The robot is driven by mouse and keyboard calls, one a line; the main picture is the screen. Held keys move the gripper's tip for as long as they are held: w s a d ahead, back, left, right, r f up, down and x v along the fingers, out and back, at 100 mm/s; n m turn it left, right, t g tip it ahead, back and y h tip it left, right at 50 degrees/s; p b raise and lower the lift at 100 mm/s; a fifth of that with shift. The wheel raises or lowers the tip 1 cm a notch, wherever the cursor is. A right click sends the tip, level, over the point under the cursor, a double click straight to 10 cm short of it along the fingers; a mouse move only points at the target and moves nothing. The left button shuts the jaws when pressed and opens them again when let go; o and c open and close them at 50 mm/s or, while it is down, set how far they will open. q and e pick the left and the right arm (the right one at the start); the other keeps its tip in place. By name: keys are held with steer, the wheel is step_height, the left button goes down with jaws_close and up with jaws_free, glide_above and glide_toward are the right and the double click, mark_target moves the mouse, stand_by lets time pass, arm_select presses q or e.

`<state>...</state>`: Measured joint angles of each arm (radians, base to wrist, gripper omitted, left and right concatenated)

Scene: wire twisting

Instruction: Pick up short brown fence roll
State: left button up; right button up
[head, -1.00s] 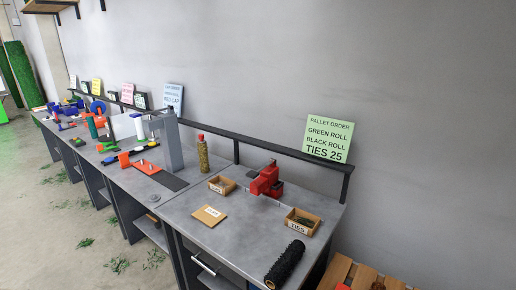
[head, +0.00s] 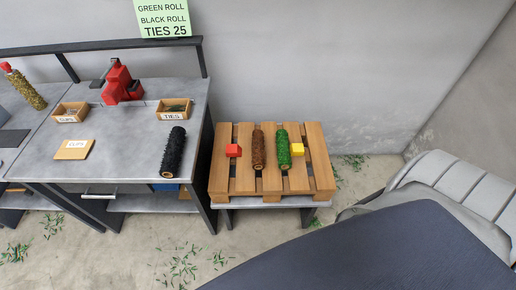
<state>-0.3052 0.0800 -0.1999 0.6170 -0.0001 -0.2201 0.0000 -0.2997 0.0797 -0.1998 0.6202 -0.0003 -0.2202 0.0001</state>
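A short brown fence roll (head: 258,150) lies on the wooden pallet (head: 244,178), right of the table. A green roll (head: 283,150) lies beside it on its right, with a narrow gap between them. A red block (head: 233,151) sits on the pallet left of the brown roll, and a yellow block (head: 298,149) sits right of the green roll. Neither of my grippers is in view.
A grey workbench (head: 120,155) stands to the left with a black roll (head: 173,152), a red tool (head: 121,84), a ties box (head: 174,109), a second small box (head: 70,112) and a card (head: 74,149). A large dark and grey shape fills the lower right.

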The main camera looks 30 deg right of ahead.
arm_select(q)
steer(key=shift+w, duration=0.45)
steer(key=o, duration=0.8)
